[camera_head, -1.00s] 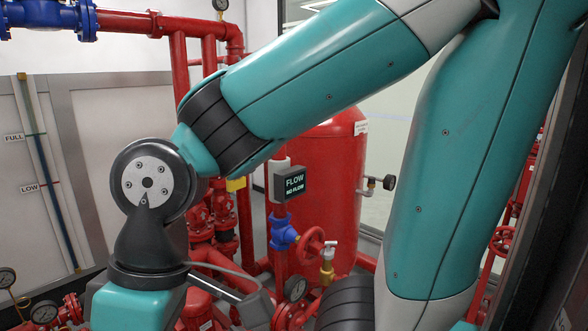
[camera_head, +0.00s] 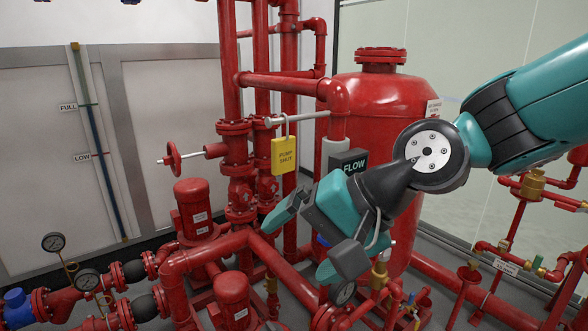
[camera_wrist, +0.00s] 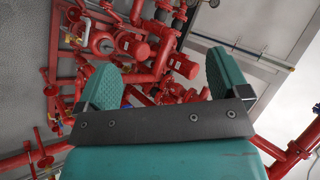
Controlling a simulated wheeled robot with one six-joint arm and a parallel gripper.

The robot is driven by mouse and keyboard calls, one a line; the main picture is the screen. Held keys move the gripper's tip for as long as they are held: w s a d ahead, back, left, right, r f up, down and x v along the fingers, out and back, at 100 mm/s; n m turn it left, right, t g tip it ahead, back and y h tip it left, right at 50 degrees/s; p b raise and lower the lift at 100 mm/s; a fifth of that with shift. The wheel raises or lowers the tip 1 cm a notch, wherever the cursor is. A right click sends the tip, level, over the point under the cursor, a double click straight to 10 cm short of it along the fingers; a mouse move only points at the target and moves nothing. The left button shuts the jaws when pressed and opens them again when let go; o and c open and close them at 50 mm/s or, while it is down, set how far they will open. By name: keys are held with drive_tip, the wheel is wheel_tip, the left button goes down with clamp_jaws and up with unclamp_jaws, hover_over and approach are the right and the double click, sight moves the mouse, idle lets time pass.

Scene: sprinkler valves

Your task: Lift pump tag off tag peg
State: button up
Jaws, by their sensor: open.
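The yellow pump tag (camera_head: 285,155) reads "PUMP SHUT" and hangs by its grey loop from the tag peg (camera_head: 298,117), a pale horizontal rod in the head view. My gripper (camera_head: 305,235) is open and empty, below and slightly right of the tag, apart from it. In the wrist view my gripper (camera_wrist: 165,85) shows its two green ridged pads spread wide with nothing between them. I cannot make out the tag in the wrist view.
A red valve handwheel (camera_head: 173,158) sticks out left of the tag. A black flow sign (camera_head: 350,162) is right of it, before a large red tank (camera_head: 385,100). Red pumps (camera_head: 194,208) and pipes crowd the space below.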

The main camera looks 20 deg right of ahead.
drive_tip(key=w+d+m+t+y+b, duration=0.1)
drive_tip(key=w+d+m+t+b, duration=0.2)
drive_tip(key=w+m+t, duration=0.5)
drive_tip(key=m+t+h+p, duration=0.35)
drive_tip(key=m+p, duration=0.25)
drive_tip(key=m, duration=1.2)
approach(286, 146)
drive_tip(key=shift+t+y, duration=0.35)
drive_tip(key=shift+y, duration=0.1)
drive_tip(key=w+p, duration=0.1)
drive_tip(key=w+a+f+p, duration=0.1)
drive_tip(key=w+p, duration=0.1)
drive_tip(key=w+a+p, duration=0.1)
drive_tip(key=shift+w+f, duration=0.15)
drive_tip(key=shift+f, duration=0.05)
drive_tip(key=p+x, duration=0.4)
drive_tip(key=x, duration=0.1)
drive_tip(key=shift+d+r+p, duration=0.2)
drive_tip(key=shift+d+p, duration=0.1)
drive_tip(key=shift+w+f, duration=0.2)
drive_tip(key=shift+w, duration=0.05)
drive_tip(key=c, duration=1.1)
drive_tip(key=shift+r, duration=0.2)
